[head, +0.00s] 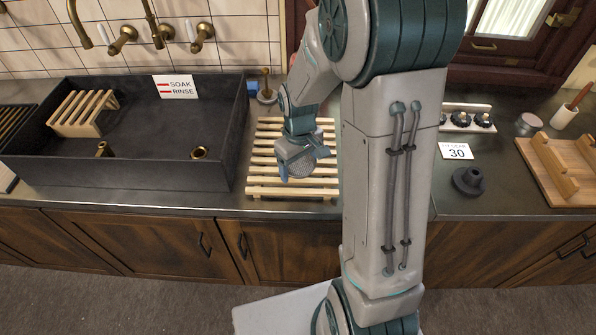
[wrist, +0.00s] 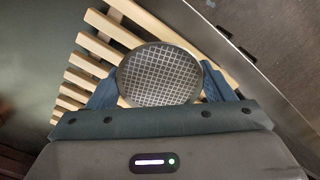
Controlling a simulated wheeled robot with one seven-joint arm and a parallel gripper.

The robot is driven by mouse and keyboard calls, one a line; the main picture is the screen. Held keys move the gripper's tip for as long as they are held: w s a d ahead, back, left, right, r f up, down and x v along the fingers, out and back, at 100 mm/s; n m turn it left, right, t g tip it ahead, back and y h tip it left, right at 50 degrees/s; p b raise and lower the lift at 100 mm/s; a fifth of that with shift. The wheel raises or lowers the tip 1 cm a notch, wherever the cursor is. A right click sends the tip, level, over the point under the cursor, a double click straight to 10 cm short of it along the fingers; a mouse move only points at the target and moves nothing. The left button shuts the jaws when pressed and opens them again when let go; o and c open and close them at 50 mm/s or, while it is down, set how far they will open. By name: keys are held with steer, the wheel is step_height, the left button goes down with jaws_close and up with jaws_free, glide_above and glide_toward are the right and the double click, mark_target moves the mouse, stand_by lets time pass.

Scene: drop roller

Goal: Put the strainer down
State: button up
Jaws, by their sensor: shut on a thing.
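The strainer (wrist: 160,75) is a round metal mesh disc with a dark rim, seen in the wrist view between the two blue fingers of my gripper (wrist: 160,88). My gripper is shut on it at its sides. In the head view my gripper (head: 297,170) is over the front middle of a pale wooden slatted rack (head: 262,160), with the strainer (head: 299,165) in it, partly hidden by the fingers. The slats also show behind the strainer in the wrist view (wrist: 85,62). I cannot tell whether the strainer touches the slats.
A dark sink (head: 150,140) with a small slatted rack (head: 82,113) and a soak/rinse sign (head: 176,87) lies left. Right of my arm are a black round part (head: 467,180), a card reading 30 (head: 456,151) and a wooden board (head: 560,170). A brass-handled tool (head: 266,88) stands behind the rack.

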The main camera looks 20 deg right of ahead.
mark_target(299, 183)
steer(key=shift+w+f+p, duration=0.15)
steer(key=shift+f+p, duration=0.25)
steer(key=shift+f, duration=1.7)
steer(key=shift+f, duration=0.2)
steer(key=o, duration=1.1)
steer(key=shift+c, duration=0.2)
steer(key=shift+r, duration=0.1)
